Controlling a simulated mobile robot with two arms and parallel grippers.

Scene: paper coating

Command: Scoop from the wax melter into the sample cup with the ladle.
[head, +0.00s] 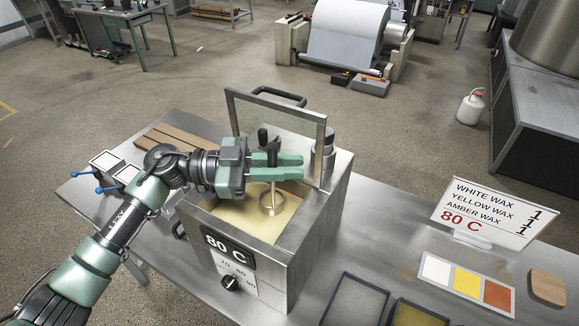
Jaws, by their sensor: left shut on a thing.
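The wax melter (318,235) is a steel box on the table, with its glass lid (240,112) raised and pale yellow wax (240,220) inside. Its front reads 80 C above a black knob. My left gripper (299,167) is over the open melter, shut on the ladle (263,138). The ladle's black handle stands up beyond the green fingers. Its round metal bowl hangs below them, at or in the wax; how deep is unclear. I cannot clearly identify the sample cup. My right gripper is out of view.
Two small square pieces with blue-knobbed handles (107,160) and wooden strips (182,143) lie left of the melter. Right are two shallow trays (355,302), a colour card (466,283), a wooden block (548,287) and a wax sign (494,211). Table between melter and sign is clear.

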